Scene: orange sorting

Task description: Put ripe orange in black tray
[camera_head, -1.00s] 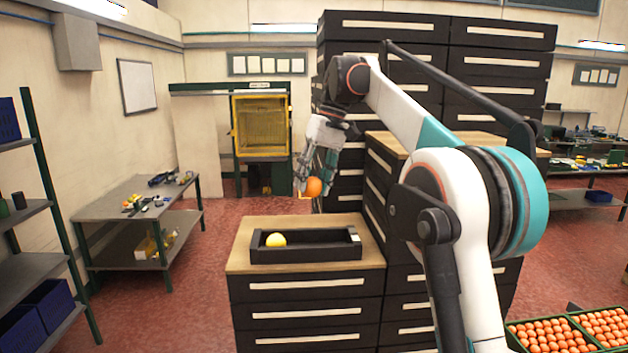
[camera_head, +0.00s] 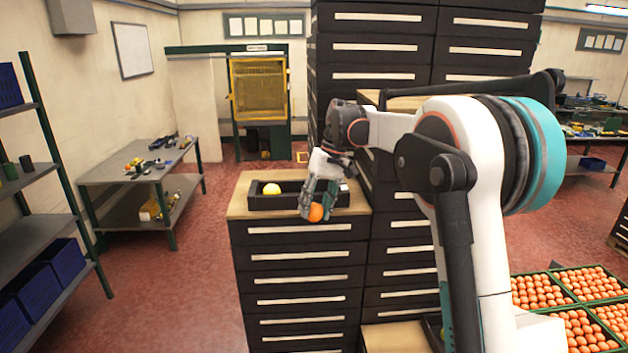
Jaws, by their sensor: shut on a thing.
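My gripper (camera_head: 316,208) is shut on a ripe orange (camera_head: 316,213), which shows between the fingertips. In this view the gripper and orange overlap the front edge of the cabinet top and the tray's near wall. I cannot tell how far above the surface they are. The black tray (camera_head: 282,203) lies on the wooden top of a dark drawer cabinet. A yellow, paler fruit (camera_head: 270,188) sits in the left part of the tray. My gripper hides part of the tray's right side.
Tall dark drawer cabinets (camera_head: 375,50) stand behind. Crates of oranges (camera_head: 570,285) are at the lower right. A grey workbench (camera_head: 135,170) with tools and a shelf with blue bins (camera_head: 62,264) stand left.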

